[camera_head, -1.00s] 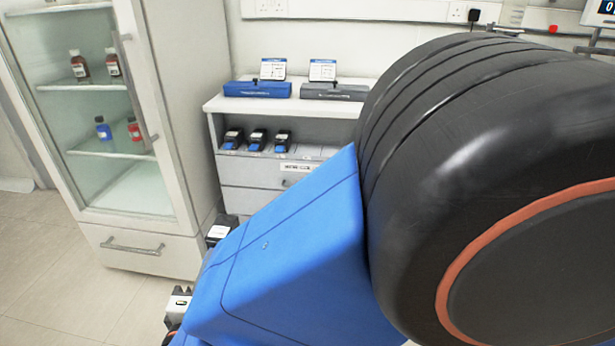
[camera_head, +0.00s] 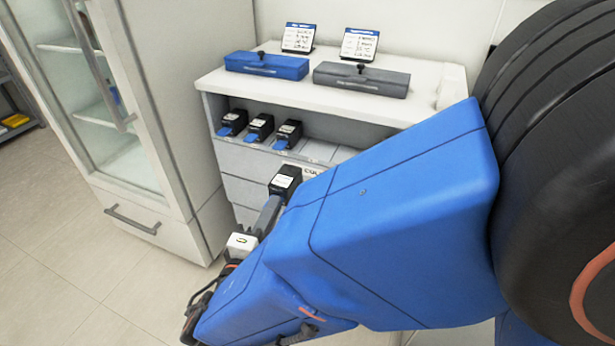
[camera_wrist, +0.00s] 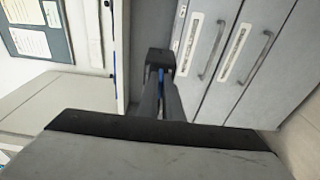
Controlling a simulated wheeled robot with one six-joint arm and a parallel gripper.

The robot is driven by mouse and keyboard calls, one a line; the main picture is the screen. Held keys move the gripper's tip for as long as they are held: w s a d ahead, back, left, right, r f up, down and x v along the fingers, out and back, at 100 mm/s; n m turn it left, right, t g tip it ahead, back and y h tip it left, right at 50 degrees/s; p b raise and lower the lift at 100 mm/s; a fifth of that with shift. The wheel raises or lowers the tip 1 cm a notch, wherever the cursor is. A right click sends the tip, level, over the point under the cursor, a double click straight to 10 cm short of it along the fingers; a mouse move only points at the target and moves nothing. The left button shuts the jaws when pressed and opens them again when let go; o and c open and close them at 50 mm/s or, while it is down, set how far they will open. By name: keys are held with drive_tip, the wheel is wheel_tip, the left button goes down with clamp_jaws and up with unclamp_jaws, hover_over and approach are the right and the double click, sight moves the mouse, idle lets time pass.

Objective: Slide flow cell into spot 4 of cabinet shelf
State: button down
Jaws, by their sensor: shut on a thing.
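My gripper (camera_head: 272,205) is shut on a flow cell (camera_head: 286,179), a black block with a white label on top. The gripper holds it in front of the white cabinet (camera_head: 232,160), lower in the picture than the open shelf (camera_head: 322,151). In the wrist view the flow cell (camera_wrist: 160,60) sits at the end of the two fingers (camera_wrist: 160,82), with a strip of blue between them. Three similar black flow cells with blue front tabs (camera_head: 232,121) (camera_head: 260,126) (camera_head: 288,133) stand in a row on the shelf. My blue arm hides the shelf's right part.
A blue case (camera_head: 266,65) and a grey case (camera_head: 361,79) lie on the cabinet top, with label cards behind them. A glass-door fridge (camera_head: 165,215) stands to the left. Shelf room shows right of the third cell. Drawers with handles (camera_wrist: 210,50) lie below.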

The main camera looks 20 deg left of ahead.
drive_tip(key=shift+w+d, duration=0.25)
drive_tip(key=shift+w, duration=0.75)
drive_tip(key=shift+w+d, duration=0.25)
drive_tip(key=shift+w, duration=2.95)
drive_tip(key=shift+w+d, duration=0.2)
drive_tip(key=shift+w, duration=3.05)
drive_tip(key=shift+w+d, duration=0.25)
drive_tip(key=shift+w, duration=2.95)
drive_tip(key=shift+f, duration=0.35)
drive_tip(key=c, duration=1.8)
unclamp_jaws()
drive_tip(key=shift+s, duration=0.1)
drive_tip(key=shift+c, duration=0.2)
drive_tip(key=shift+f, duration=0.1)
drive_tip(key=s, duration=1.1)
drive_tip(key=s+d, duration=0.1)
drive_tip(key=s, duration=0.5)
drive_tip(key=shift+s, duration=0.2)
